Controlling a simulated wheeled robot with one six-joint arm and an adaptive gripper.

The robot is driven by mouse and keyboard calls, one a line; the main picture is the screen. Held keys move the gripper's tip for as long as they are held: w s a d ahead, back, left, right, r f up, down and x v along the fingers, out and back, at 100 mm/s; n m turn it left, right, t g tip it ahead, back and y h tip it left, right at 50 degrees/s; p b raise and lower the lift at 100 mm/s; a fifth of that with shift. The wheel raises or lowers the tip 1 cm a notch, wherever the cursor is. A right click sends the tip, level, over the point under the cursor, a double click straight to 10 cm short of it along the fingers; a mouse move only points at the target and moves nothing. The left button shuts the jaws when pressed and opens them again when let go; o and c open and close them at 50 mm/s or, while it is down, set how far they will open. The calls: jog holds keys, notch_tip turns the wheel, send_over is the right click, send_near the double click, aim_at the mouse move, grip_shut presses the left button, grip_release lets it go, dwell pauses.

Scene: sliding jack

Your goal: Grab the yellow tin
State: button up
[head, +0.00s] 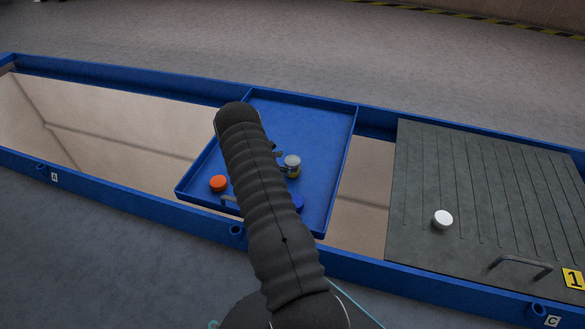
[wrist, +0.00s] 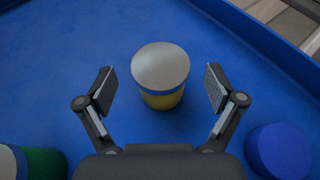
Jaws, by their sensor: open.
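The yellow tin (wrist: 162,100) stands upright in the wrist view, with a pale grey lid on top. It is in the blue tray (head: 312,120). My gripper (wrist: 160,90) is open, with one finger on the left of the tin and one on the right. A gap shows between each finger and the tin. In the head view my arm hides most of the gripper.
A blue round item (wrist: 279,151) and a green one with a pale lid (wrist: 42,163) stand nearby. An orange item (head: 218,183) is in the tray, left of my arm. A white round item (head: 443,219) sits on the dark ribbed cover (head: 430,170) at right. Tray walls surround the tin.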

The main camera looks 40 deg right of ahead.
aim_at(294, 160)
jog(key=x, duration=0.3)
jog(key=shift+d, duration=0.15)
jog(key=c, duration=1.4)
jog(key=shift+c, duration=0.3)
jog(key=shift+r, duration=0.15)
